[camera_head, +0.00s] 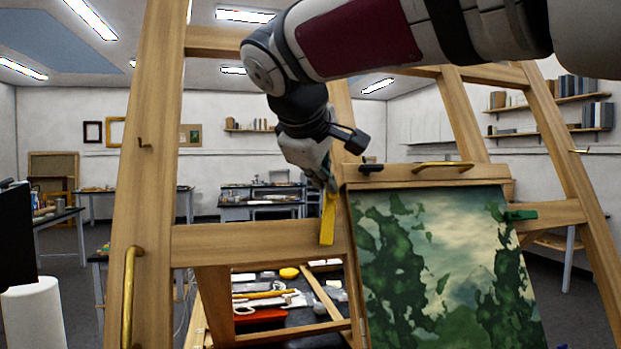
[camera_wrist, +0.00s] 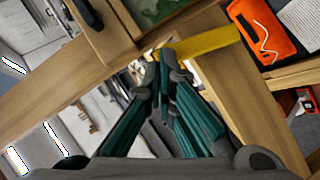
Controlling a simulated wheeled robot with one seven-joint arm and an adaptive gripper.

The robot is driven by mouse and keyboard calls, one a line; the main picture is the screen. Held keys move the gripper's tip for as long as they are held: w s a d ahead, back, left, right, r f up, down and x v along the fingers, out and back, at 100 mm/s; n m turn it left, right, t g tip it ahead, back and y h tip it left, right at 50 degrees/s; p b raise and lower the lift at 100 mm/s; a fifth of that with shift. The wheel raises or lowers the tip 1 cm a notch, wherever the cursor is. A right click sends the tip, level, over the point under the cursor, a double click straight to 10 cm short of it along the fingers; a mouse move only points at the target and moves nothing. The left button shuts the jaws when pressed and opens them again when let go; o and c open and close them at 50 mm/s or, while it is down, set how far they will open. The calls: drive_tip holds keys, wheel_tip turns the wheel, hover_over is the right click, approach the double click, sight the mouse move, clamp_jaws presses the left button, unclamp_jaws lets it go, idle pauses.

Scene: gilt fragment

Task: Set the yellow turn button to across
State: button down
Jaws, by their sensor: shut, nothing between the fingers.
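The yellow turn button (camera_head: 328,220) is a flat bar on the wooden easel beside the painting's left edge. In the head view it stands nearly upright, tilted slightly. In the wrist view the yellow turn button (camera_wrist: 208,42) runs from the fingertips toward the upper right. My gripper (camera_head: 328,187) is shut and empty at the bar's upper end. In the wrist view my gripper (camera_wrist: 163,58) has its fingertips at the bar's near end; whether they touch it I cannot tell. The painting (camera_head: 435,265) shows dark green foliage and a pale sky.
A black turn button (camera_head: 371,168) and a brass handle (camera_head: 443,166) are on the bar above the painting. A green turn button (camera_head: 521,215) is at its right edge. Another brass handle (camera_head: 129,295) is on the left post. An orange pouch (camera_wrist: 264,30) lies below.

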drive_tip(key=shift+w+d+m+g+p, duration=0.15)
drive_tip(key=shift+d+m+g+p, duration=0.15)
drive_tip(key=shift+d+m, duration=0.2)
drive_tip(key=shift+w+d+f, duration=0.1)
drive_tip(key=shift+w+d, duration=0.05)
drive_tip(key=shift+d, duration=0.4)
idle(0.4)
idle(0.5)
drive_tip(key=shift+s+a+f, duration=0.35)
drive_tip(key=shift+a, duration=0.3)
drive_tip(key=shift+p, duration=0.3)
